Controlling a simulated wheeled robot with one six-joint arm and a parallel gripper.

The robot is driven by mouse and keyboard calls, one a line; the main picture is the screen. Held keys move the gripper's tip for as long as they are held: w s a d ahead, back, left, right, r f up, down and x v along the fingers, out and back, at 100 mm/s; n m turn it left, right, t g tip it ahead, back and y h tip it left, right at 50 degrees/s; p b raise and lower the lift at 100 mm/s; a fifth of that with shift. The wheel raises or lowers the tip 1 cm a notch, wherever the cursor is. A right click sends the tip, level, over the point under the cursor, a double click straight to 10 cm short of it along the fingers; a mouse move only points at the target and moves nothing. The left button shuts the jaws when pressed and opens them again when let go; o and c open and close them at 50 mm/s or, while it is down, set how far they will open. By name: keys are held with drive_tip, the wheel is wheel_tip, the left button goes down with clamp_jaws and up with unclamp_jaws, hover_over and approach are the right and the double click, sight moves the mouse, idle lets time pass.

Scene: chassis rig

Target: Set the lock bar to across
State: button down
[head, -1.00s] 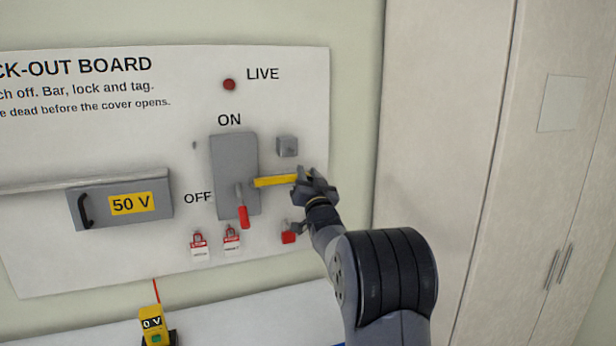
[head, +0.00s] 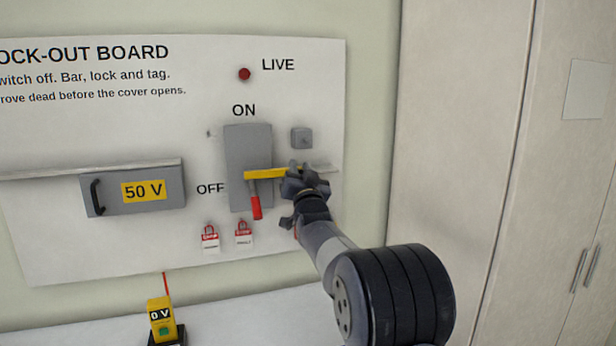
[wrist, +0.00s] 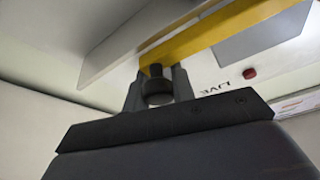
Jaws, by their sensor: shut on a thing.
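The yellow lock bar (head: 262,175) lies level, its left part in front of the grey switch box (head: 248,142). Its left end is near the middle of the box, just above the red switch handle (head: 256,207), which points down beside OFF. My gripper (head: 298,174) is at the bar's right part and hides some of it. In the wrist view the yellow bar (wrist: 215,30) runs up to the right, and my gripper (wrist: 158,82) is shut on a dark knob (wrist: 158,88) at the bar. A pale rail (head: 325,168) shows right of the gripper.
Two red padlocks with tags hang below the box, one at left (head: 210,236) and one at right (head: 243,232). A grey block (head: 302,138) sits above the bar. A tall cabinet stands right.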

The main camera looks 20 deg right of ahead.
drive_tip(key=shift+a+f, duration=0.1)
drive_tip(key=shift+a, duration=0.05)
drive_tip(key=c, duration=1.2)
unclamp_jaws()
drive_tip(key=shift+a, duration=0.15)
drive_tip(key=b+v, duration=0.3)
drive_tip(key=v, duration=0.7)
drive_tip(key=shift+s+f+b, duration=0.1)
drive_tip(key=shift+s+b, duration=0.2)
drive_tip(key=shift+s, duration=0.1)
drive_tip(key=shift+w, duration=0.15)
drive_tip(key=p+x, duration=0.3)
drive_tip(key=x, duration=0.6)
drive_tip(key=shift+w+r, duration=0.1)
drive_tip(key=shift+r, duration=0.15)
drive_tip(key=shift+w+r+p, duration=0.15)
drive_tip(key=shift+w+p, duration=0.25)
drive_tip(key=shift+w, duration=0.2)
drive_tip(key=shift+d, duration=0.35)
